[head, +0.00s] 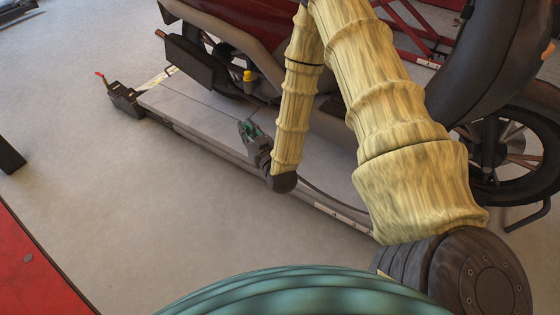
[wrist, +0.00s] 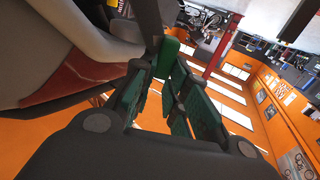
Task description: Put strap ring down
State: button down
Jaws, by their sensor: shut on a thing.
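My gripper (head: 251,129) has green finger pads and is over the grey lift platform (head: 190,105), below the motorcycle's side. The same gripper fills the middle of the wrist view (wrist: 164,66), its two fingers closing together toward their tips. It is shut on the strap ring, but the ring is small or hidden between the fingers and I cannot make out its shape. A dark upright piece shows at the fingertips in the wrist view; I cannot tell what it is.
A dark red motorcycle (head: 245,22) stands on the lift, close behind my gripper. A red panel (head: 35,268) lies at the lower left. The grey floor (head: 130,200) in front of the lift is clear.

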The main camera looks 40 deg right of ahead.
jog(key=s+d+f+m+h+b, duration=0.1)
jog(key=s+d+f+h+b, duration=0.1)
jog(key=d+f+b, duration=0.65)
jog(key=s+d+f+m+g+h+b, duration=0.15)
jog(key=f+b, duration=0.35)
jog(key=f, duration=0.8)
jog(key=s+d+f+m+h+b, duration=0.15)
jog(key=s+d+f+b, duration=0.35)
jog(key=f, duration=0.6)
jog(key=shift+n, duration=0.3)
jog(key=a+b+x, duration=0.1)
jog(key=b+x, duration=0.1)
jog(key=x, duration=0.3)
jog(key=w+a+b+x, duration=0.1)
jog(key=b+x, duration=0.1)
jog(key=x, duration=0.4)
jog(key=a+f+b+x, duration=0.1)
jog(key=b+x, duration=0.2)
jog(key=x, duration=0.2)
jog(key=shift+w+a, duration=0.2)
jog(key=shift+w, duration=0.2)
jog(key=shift+w+f+b, duration=0.15)
jog(key=shift+f+b, duration=0.6)
jog(key=shift+f, duration=0.15)
jog(key=shift+w+f+b, duration=0.15)
jog(key=shift+f+b, duration=0.6)
jog(key=shift+f, duration=0.15)
